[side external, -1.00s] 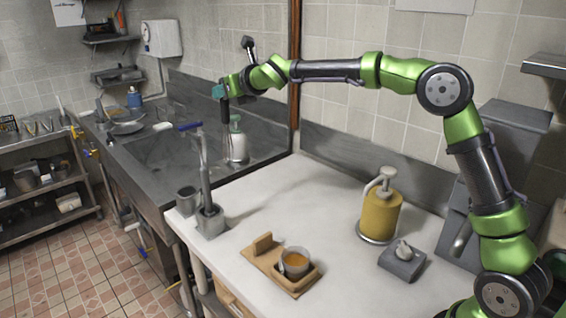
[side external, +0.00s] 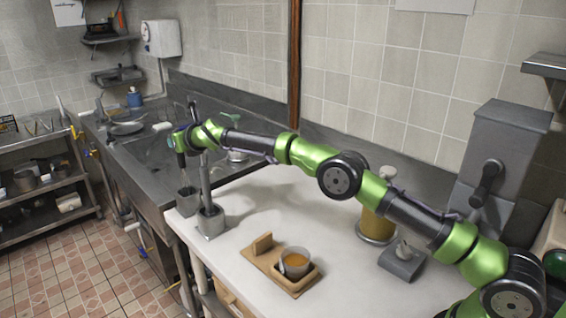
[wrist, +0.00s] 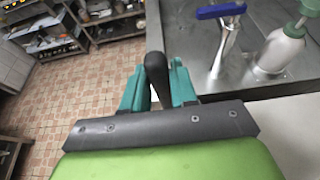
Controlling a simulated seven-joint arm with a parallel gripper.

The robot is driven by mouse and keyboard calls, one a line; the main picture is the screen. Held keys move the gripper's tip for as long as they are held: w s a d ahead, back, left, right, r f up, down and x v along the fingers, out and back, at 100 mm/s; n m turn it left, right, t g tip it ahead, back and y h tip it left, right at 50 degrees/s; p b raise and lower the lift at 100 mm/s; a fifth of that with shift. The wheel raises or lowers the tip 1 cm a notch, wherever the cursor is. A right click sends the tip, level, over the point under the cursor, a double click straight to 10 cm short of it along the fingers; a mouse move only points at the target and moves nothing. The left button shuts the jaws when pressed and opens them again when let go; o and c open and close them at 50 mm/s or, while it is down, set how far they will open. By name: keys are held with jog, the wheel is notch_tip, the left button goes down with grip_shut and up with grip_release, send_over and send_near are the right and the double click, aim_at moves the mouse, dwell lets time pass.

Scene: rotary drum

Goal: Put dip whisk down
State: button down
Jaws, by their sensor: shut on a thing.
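My gripper (side external: 178,138) is shut on the black handle of the dip whisk (side external: 181,159). It holds the handle upright above the small grey cup (side external: 189,202) at the counter's left edge. In the wrist view the handle (wrist: 156,72) sits between my teal fingers (wrist: 157,88). The whisk's lower end is too small to make out, so I cannot tell whether it touches the cup or is inside it.
A tall grey post in a square base (side external: 211,222) stands just right of the cup. A blue-lever tap (wrist: 221,12) and a pump bottle (wrist: 283,48) show in the wrist view. A wooden tray (side external: 255,257) with a cup and a yellow dispenser (side external: 378,222) stand farther right.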

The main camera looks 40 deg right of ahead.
aim_at(182, 167)
jog(key=shift+f, duration=1.35)
jog(key=shift+f, duration=0.15)
jog(key=c, duration=0.9)
grip_release()
